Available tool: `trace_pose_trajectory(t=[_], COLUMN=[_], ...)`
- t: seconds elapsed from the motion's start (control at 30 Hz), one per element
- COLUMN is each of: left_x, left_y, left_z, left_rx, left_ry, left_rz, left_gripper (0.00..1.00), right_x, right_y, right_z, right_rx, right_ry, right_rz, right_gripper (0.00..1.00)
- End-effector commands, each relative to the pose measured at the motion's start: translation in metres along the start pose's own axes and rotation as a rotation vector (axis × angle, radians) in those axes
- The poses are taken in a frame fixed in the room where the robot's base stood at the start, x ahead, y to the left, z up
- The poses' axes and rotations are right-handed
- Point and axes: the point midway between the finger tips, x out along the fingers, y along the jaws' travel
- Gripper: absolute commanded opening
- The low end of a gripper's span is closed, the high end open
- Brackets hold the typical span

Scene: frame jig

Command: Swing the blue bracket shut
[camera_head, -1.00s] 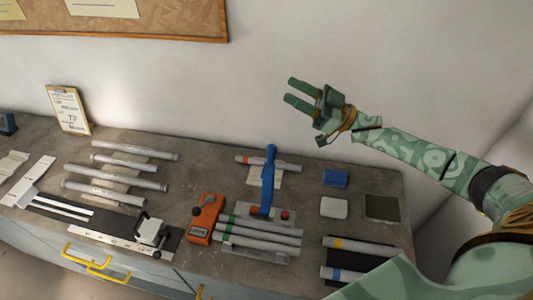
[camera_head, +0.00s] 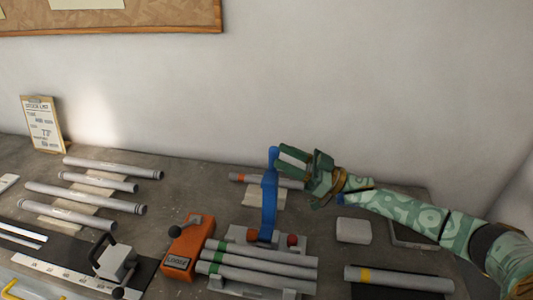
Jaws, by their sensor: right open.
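The blue bracket (camera_head: 268,210) stands upright on the grey jig (camera_head: 240,234), swung up from the tubes. Grey tubes with green bands (camera_head: 262,261) lie in the jig in front of it. My right gripper (camera_head: 286,160) is open, its fingers pointing left close to the bracket's upper end, on its right side. I cannot tell whether a finger touches the bracket. A red knob (camera_head: 292,240) sits by the bracket's foot. My left gripper is not in view.
An orange tool (camera_head: 186,247) is left of the jig. A tube with an orange band (camera_head: 240,178) lies behind the bracket. A white block (camera_head: 353,231) and a yellow-banded tube (camera_head: 395,278) are on the right. Several grey tubes (camera_head: 90,197) lie at left.

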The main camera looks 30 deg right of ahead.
Motion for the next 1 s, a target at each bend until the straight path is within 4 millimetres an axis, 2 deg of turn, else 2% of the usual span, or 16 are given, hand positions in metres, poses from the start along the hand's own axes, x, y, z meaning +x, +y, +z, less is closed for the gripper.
trace_pose_trajectory(t=[0.1, 0.3, 0.63, 0.67, 0.8, 1.0], left_x=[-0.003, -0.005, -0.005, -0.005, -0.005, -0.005], left_y=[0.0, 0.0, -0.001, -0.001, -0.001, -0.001], left_z=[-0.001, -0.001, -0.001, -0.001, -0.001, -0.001], left_rx=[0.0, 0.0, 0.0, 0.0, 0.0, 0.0], left_ry=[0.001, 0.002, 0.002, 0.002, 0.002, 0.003], left_rz=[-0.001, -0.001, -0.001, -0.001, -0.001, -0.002], left_gripper=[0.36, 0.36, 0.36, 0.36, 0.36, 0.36], right_x=[0.023, 0.049, 0.055, 0.055, 0.055, 0.055], right_y=[0.0, 0.0, 0.0, 0.0, 0.0, -0.001], right_z=[-0.003, -0.002, -0.001, -0.001, -0.001, -0.002], right_rx=[-0.002, 0.0, 0.0, 0.0, 0.0, -0.004], right_ry=[0.005, 0.003, 0.001, 0.001, 0.001, 0.0], right_rz=[-0.002, -0.001, -0.001, -0.001, 0.0, -0.002], right_gripper=[0.47, 0.47, 0.47, 0.41, 0.02, 0.0])
